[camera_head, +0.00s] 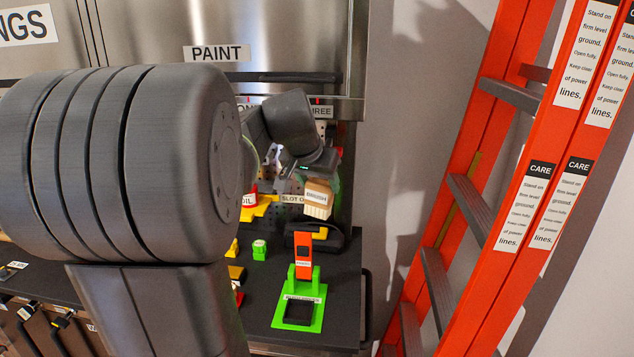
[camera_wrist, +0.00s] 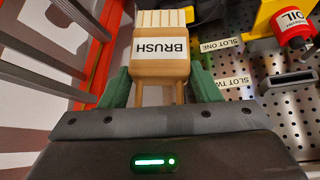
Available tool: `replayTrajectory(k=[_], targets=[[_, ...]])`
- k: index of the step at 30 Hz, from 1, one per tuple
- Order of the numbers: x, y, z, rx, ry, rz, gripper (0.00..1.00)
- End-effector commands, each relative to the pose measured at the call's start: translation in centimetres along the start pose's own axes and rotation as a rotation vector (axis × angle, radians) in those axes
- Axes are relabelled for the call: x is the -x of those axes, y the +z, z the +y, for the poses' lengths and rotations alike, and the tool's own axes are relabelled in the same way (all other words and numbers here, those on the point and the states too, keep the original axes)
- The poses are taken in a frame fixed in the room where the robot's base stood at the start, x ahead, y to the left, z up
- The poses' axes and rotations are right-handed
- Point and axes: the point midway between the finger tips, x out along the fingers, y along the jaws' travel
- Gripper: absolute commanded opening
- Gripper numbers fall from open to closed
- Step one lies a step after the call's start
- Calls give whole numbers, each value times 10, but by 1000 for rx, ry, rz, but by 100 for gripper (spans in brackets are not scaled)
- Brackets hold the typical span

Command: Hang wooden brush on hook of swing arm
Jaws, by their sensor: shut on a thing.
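The wooden brush (camera_head: 317,204) is held by my gripper (camera_head: 322,182) in front of the perforated panel, above the dark worktop. In the wrist view the brush (camera_wrist: 161,72) has a white label reading BRUSH, with pale bristles pointing away from my gripper. The green fingers of my gripper (camera_wrist: 161,90) are shut on it, one on each side of its two-legged handle end. I cannot clearly make out the swing arm or its hook in either view. My arm hides much of the left of the head view.
A green stand (camera_head: 306,291) with an orange device (camera_head: 303,250) is on the worktop (camera_head: 345,290). A red oil can (camera_wrist: 292,27) is by a yellow holder (camera_wrist: 262,18) at the perforated panel (camera_wrist: 285,115). An orange ladder (camera_head: 485,190) stands at right.

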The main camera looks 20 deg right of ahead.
Motion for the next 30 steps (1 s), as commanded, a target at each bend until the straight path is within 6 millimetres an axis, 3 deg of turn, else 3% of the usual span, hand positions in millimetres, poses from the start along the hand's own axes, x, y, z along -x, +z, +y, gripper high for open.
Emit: replayTrajectory(k=[30], targets=[[-42,-39,-15,0,0,0,8]])
